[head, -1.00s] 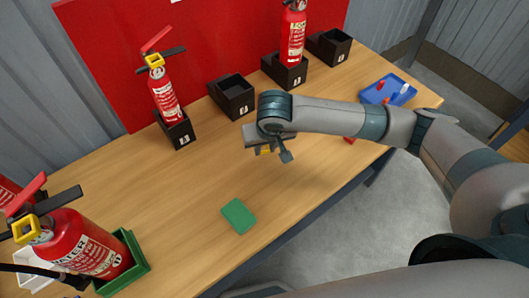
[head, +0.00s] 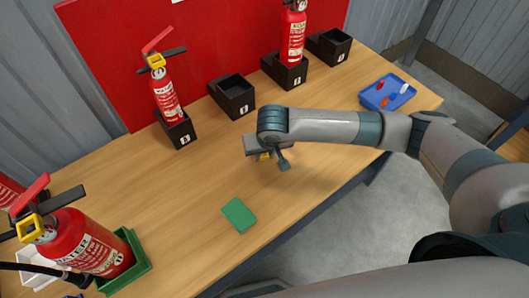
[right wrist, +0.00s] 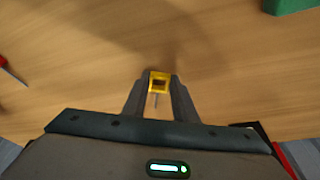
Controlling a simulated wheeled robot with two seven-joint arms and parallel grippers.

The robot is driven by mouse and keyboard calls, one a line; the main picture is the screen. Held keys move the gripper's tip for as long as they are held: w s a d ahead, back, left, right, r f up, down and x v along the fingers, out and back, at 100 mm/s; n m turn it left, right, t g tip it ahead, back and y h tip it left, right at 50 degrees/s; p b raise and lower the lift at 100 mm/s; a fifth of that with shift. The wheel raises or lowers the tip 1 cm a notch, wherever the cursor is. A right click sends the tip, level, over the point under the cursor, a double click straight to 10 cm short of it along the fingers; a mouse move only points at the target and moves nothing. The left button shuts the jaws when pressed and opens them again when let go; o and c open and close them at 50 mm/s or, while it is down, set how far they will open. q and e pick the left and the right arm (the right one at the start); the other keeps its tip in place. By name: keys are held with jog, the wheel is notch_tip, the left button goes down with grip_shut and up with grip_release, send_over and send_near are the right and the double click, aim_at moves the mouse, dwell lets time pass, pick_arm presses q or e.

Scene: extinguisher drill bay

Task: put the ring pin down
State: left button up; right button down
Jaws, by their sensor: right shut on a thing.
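The ring pin (right wrist: 159,84), a yellow square ring with a thin grey pin, sits between the fingertips of my right gripper (right wrist: 158,78) in the right wrist view. The gripper is shut on it. In the head view my right gripper (head: 265,156) is over the middle of the wooden table, and only a bit of yellow shows below it. Bare table top lies under the pin; I cannot tell whether the pin touches it. My left gripper is not in view.
A green block (head: 239,215) lies nearer the front edge. A large extinguisher (head: 82,240) stands in a green holder (head: 140,264) at lower left. Black holders, including an empty one (head: 233,96), line the back. A blue tray (head: 388,94) with small items is at right.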

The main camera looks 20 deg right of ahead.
jog(key=shift+f, duration=0.1)
jog(key=c, duration=1.4)
grip_release()
jog(key=shift+c, duration=0.2)
